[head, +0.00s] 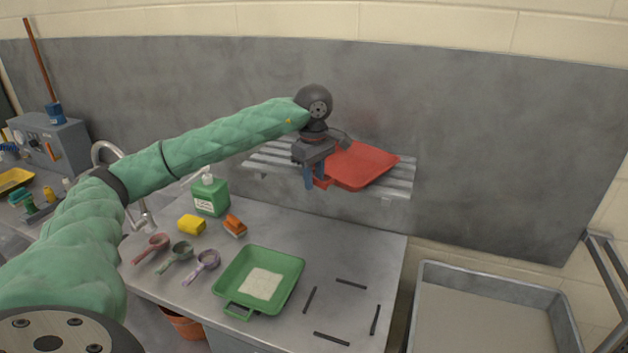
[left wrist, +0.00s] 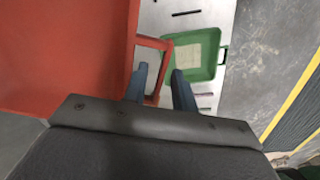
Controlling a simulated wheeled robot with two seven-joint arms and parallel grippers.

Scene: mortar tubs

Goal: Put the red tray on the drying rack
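The red tray (head: 362,166) lies over the slats of the metal drying rack (head: 398,183) on the wall, at its middle and right. Its front corner reaches the rack's front edge; I cannot tell if it rests fully flat. The red tray (left wrist: 62,55) also fills the left of the left wrist view, with its loop handle (left wrist: 166,60) towards the middle. My left gripper (head: 315,178) points down at the tray's handle end. In the left wrist view its fingers (left wrist: 160,82) stand apart, one on each side of the handle's outer bar, with visible gaps. My right gripper is out of view.
Below on the steel counter are a green tray (head: 232,275) with a pale patch, several dark strips, scoops, a yellow sponge (head: 192,224), an orange brush (head: 235,227) and a green soap bottle (head: 211,196). A grey tub (head: 488,274) stands right. The rack's left end is bare.

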